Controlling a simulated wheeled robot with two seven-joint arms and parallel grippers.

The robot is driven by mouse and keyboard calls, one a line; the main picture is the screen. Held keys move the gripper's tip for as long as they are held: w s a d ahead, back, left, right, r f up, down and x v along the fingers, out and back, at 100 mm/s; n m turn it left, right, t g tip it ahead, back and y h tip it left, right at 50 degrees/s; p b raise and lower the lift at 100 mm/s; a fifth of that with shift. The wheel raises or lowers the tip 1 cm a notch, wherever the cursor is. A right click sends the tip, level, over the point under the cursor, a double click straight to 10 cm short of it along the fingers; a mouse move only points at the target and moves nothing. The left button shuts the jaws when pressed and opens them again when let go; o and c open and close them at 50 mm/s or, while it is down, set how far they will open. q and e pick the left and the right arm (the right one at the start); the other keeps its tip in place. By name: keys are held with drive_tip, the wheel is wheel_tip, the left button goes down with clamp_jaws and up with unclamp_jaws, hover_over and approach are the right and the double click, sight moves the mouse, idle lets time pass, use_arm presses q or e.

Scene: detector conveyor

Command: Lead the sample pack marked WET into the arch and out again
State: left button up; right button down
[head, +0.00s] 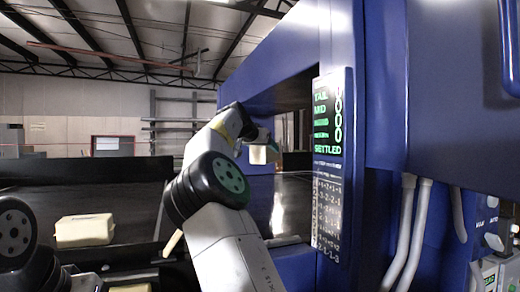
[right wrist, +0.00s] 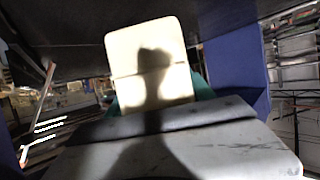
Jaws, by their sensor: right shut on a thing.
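A cream sample pack (head: 258,155) is held by my right gripper (head: 262,140) in the opening of the blue arch (head: 285,60), above the dark belt. The pack fills the middle of the right wrist view (right wrist: 150,60), with a dark shadow across its face. No WET marking is readable on it. My right gripper is shut on it; its fingers are mostly hidden behind the pack. A second cream pack (head: 85,230) lies on the belt at the left, its marking not readable. My left gripper is not in view.
The dark conveyor belt (head: 130,195) runs into the arch. White pipes (head: 410,235) stand at the right.

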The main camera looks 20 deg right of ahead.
drive_tip(key=s+a, duration=0.1)
drive_tip(key=a, duration=1.8)
drive_tip(key=shift+s+a, duration=0.25)
